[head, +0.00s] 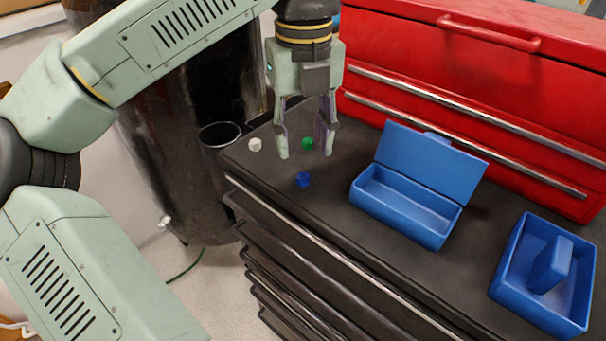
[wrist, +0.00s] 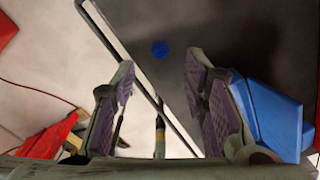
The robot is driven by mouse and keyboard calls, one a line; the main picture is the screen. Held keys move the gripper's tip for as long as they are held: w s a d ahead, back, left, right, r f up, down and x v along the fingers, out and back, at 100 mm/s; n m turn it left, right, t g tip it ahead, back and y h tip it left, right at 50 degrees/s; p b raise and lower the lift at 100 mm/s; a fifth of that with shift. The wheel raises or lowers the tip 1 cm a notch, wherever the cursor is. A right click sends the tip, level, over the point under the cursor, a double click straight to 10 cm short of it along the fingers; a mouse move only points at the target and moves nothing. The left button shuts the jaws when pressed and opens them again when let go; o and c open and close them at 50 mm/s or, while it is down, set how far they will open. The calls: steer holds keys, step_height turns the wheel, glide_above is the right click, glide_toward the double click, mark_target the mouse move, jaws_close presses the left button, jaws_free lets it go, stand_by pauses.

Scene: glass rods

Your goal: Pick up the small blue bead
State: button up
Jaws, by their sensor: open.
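The small blue bead (head: 303,180) lies on the dark cabinet top near its front edge in the head view. It also shows in the wrist view (wrist: 160,48), beyond the fingertips and between their lines. My gripper (head: 305,150) points down above the cabinet top, its two fingers apart and empty. In the head view the bead appears just below and in front of the fingertips. In the wrist view the purple-padded fingers (wrist: 155,85) stand wide on both sides, and nothing is between them.
An open blue box (head: 405,205) and a blue tray with a block (head: 510,255) stand to the right. A red toolbox (head: 470,80) lines the back.

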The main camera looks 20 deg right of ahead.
mark_target(304, 177)
steer(key=shift+s+f+p, duration=0.15)
steer(key=shift+f+p, duration=0.3)
steer(key=shift+f, duration=1.2)
steer(key=shift+s+f+p, duration=0.1)
steer(key=shift+f+p, duration=0.3)
steer(key=shift+f, duration=1.2)
steer(key=c, duration=0.9)
steer(key=shift+o, duration=0.2)
